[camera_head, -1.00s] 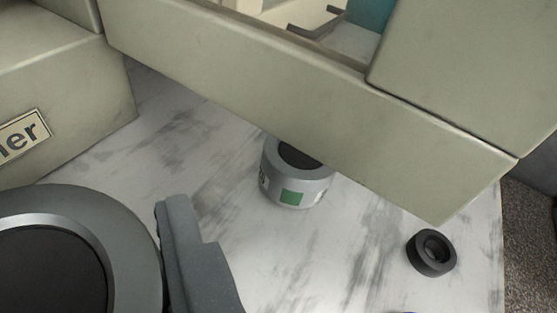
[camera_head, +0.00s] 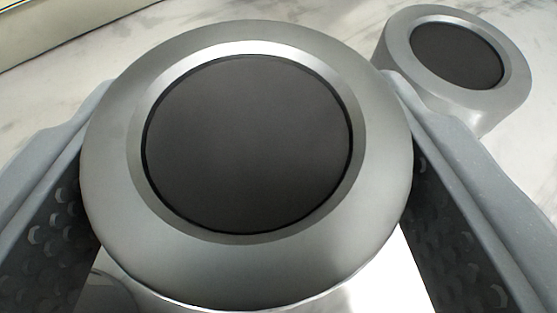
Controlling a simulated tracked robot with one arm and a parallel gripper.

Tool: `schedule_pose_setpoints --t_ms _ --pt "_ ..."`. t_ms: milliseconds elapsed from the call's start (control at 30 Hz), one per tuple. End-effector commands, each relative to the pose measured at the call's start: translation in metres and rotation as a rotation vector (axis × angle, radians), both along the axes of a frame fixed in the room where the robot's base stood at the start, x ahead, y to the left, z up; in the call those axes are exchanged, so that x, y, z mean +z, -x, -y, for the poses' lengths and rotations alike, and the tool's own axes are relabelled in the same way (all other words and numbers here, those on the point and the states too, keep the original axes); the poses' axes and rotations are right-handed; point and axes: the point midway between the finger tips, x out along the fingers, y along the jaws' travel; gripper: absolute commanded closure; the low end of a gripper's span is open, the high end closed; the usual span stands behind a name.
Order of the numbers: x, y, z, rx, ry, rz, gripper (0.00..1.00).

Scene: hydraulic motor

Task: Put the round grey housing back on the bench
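The round grey housing (camera_head: 250,262) fills the middle of the view, very close to me. It has a broad grey rim, a bright inner ring and a dark flat centre. Its shiny side shows below the rim. My gripper (camera_head: 247,85) has one grey finger along its left side and one along its right. Both fingers appear to press against the rim, with their dimpled inner pads facing it. The housing's underside is hidden, so I cannot tell whether it touches the marbled bench (camera_head: 330,15).
A second, smaller-looking grey round part with a dark centre (camera_head: 457,56) stands on the bench at the upper right, close to my right finger. A pale edge (camera_head: 60,22) runs along the upper left. Bare bench shows at the top and far right.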

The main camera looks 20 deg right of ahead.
Motion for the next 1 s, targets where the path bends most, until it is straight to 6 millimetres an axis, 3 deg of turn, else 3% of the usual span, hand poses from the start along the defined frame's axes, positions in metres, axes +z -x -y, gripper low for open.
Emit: schedule_pose_setpoints --t_ms 867,900,967,1000 --pt "-0.016 -0.001 0.004 -0.001 0.0 0.0 0.78" --pt "-0.017 -0.001 0.004 -0.001 0.001 -0.002 0.31" --pt "-0.018 0.0 0.004 -0.001 0.0 -0.004 0.18" --pt "-0.019 0.0 0.004 0.0 0.001 -0.005 0.18"
